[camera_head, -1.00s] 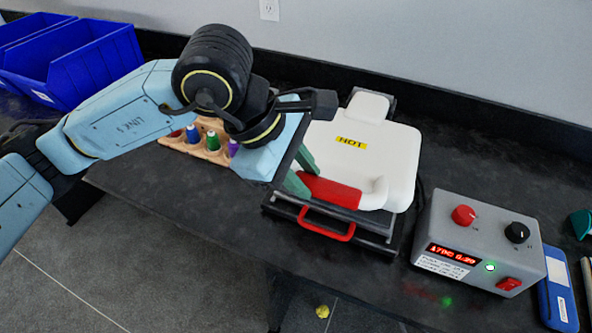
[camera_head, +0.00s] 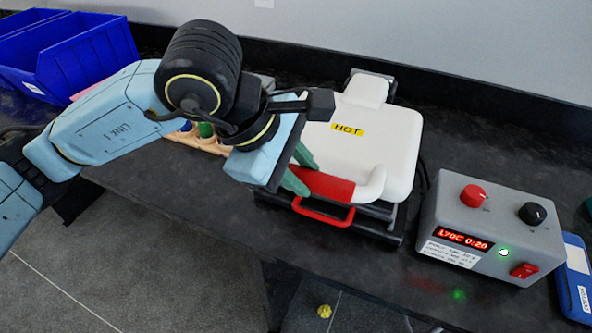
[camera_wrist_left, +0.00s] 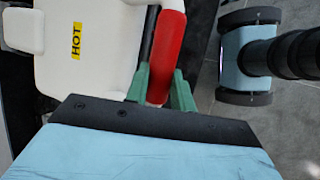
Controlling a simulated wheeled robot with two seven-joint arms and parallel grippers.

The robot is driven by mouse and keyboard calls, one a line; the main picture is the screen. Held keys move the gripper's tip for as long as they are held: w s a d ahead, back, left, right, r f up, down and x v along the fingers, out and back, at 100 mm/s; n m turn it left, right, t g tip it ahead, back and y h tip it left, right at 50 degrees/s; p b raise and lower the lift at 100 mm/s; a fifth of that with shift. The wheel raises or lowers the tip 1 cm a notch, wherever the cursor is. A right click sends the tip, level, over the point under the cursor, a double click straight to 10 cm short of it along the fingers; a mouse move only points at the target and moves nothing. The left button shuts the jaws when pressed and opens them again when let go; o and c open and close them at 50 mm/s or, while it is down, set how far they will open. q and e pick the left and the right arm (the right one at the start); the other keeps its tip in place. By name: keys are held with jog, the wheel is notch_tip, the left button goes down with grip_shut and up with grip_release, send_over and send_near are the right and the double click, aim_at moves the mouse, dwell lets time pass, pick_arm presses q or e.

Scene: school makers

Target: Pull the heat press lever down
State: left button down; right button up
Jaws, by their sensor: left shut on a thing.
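The white heat press (camera_head: 378,138) with a yellow HOT label stands on the dark table in the head view. Its red lever grip (camera_head: 330,186) lies low across the front of the white upper part. My left gripper (camera_head: 302,172) has green fingers and is shut on this red grip from the left. In the left wrist view the red grip (camera_wrist_left: 169,52) lies between the green fingers (camera_wrist_left: 158,88), beside the white press body (camera_wrist_left: 88,50). A second red handle (camera_head: 323,215) sits below at the press's front edge. My right gripper is not seen in the head view.
A grey control box (camera_head: 482,232) with knobs and a lit red display stands right of the press. A blue device (camera_head: 575,285) lies at the far right. Thread spools (camera_head: 205,130) stand behind my left arm. Blue bins (camera_head: 75,60) are at the back left.

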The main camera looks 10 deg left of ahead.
pick_arm(q)
jog(key=shift+s+d+f, duration=0.15)
jog(key=shift+s+f, duration=0.2)
jog(key=shift+s, duration=0.05)
jog(key=c, duration=1.2)
grip_release()
jog(key=shift+d, duration=0.1)
jog(key=shift+w+r, duration=0.1)
jog(key=shift+a+r, duration=0.2)
jog(key=shift+r, duration=0.05)
jog(key=p+v, duration=0.2)
jog(key=v, duration=1.1)
jog(key=shift+w, duration=0.1)
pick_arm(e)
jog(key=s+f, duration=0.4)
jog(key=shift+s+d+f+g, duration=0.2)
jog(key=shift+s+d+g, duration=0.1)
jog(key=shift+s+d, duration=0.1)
